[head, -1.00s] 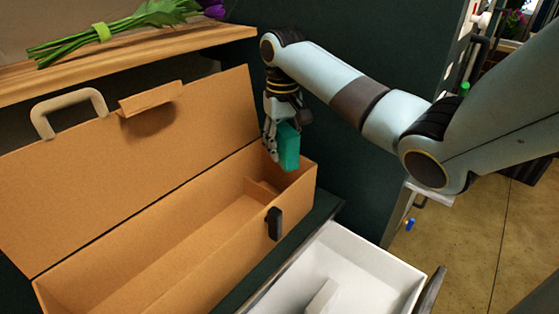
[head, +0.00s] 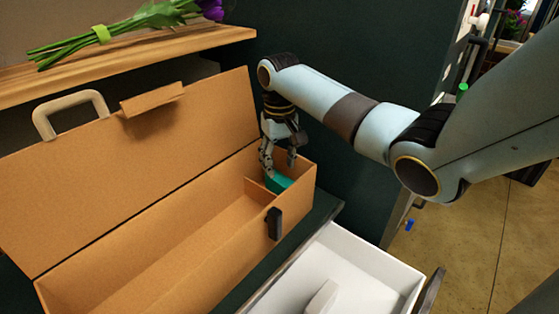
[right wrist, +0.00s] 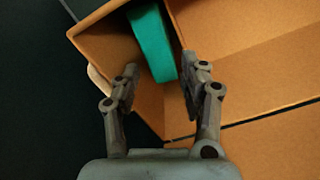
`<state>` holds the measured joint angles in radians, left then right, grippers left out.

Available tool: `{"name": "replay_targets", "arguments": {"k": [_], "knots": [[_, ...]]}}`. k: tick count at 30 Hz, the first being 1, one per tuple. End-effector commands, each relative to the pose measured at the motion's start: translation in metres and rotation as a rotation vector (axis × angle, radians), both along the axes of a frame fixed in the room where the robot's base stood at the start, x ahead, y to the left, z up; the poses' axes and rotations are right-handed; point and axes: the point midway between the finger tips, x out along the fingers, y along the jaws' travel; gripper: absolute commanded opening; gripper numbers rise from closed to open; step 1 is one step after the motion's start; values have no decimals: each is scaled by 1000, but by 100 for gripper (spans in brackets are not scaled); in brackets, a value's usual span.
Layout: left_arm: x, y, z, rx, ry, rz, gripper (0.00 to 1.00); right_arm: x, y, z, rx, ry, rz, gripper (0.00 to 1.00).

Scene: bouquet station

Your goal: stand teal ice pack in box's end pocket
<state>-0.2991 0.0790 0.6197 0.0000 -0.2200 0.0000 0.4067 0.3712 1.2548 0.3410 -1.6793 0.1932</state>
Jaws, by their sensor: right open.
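The teal ice pack (head: 280,184) is in the end pocket at the right end of the long cardboard box (head: 232,248). Its upper part shows above the pocket's low divider (head: 257,191); its base is hidden. My right gripper (head: 280,163) is just above it, fingers spread and pointing down. In the right wrist view the ice pack (right wrist: 152,45) lies between the box's end wall and the divider, beyond the open fingers (right wrist: 160,66); I cannot tell whether a finger touches it. My left gripper is not in view.
The box lid (head: 130,165) stands open at the back, with a handle (head: 68,110). A black latch (head: 274,223) is on the front wall. A white open drawer (head: 340,275) is in front. Purple flowers (head: 170,12) lie on a wooden shelf (head: 150,50). The long compartment is empty.

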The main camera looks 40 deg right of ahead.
Motion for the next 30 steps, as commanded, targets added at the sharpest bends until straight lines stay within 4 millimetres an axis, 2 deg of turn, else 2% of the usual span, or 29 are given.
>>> {"name": "replay_targets", "arguments": {"k": [4, 7, 15, 21, 25, 30], "knots": [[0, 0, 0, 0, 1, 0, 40, 1, -1, 4, -2, -2, 0, 44], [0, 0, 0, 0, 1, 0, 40, 1, -1, 17, -2, -5, 1, 44], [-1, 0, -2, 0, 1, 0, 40, 1, -1, 76, -2, -6, 1, 44], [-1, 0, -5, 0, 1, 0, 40, 1, 0, 109, 0, -4, 1, 44], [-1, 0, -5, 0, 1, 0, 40, 1, 0, 119, -1, -2, 0, 44], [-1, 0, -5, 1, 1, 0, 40, 0, 0, 121, 0, 0, -1, 44]]}}
